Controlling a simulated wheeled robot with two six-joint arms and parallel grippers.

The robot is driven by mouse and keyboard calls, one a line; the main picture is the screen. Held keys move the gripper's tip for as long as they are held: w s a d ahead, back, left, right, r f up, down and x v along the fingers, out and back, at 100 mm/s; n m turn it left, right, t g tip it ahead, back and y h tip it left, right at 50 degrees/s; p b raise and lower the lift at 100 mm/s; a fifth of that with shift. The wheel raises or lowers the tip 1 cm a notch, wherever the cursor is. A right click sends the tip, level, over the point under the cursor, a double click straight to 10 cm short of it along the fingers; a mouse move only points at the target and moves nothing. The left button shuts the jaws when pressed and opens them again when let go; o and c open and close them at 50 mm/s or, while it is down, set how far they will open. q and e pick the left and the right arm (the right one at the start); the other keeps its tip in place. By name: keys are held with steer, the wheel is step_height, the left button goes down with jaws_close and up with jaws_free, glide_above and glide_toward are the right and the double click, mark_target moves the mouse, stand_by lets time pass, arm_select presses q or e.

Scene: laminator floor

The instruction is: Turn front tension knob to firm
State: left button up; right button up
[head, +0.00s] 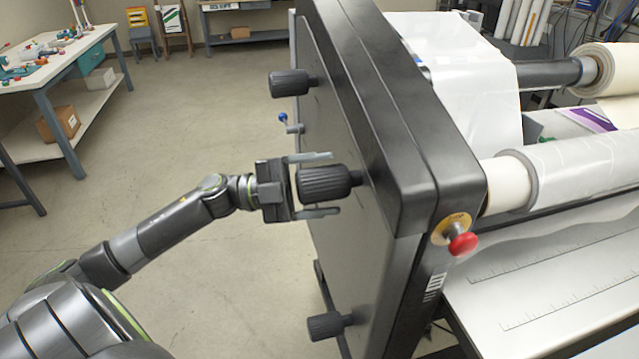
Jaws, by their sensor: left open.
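Three black ribbed knobs stick out from the side panel (335,255) of the laminator. The middle knob (325,185) is the largest in view, with the upper knob (288,83) above it and the lower knob (327,325) near the bottom. No label shows which one is the front tension knob, and no setting mark is readable. My left gripper (316,184) is open at the middle knob, one finger above it and one below. A gap shows between the fingers and the knob; contact cannot be made out. My right gripper is out of view.
A red emergency button (463,243) on a yellow plate sits on the laminator's front corner. A small blue-tipped lever (284,118) projects between the upper and middle knobs. Film rolls (585,170) lie right. A workbench (55,65) stands far left; the floor between is clear.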

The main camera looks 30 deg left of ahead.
arm_select(q)
steer(key=shift+s+a+f, duration=0.15)
steer(key=shift+s+a, duration=0.05)
steer(key=shift+a, duration=0.2)
steer(key=v, duration=1.6)
steer(key=shift+a, duration=0.2)
steer(key=shift+s, duration=0.1)
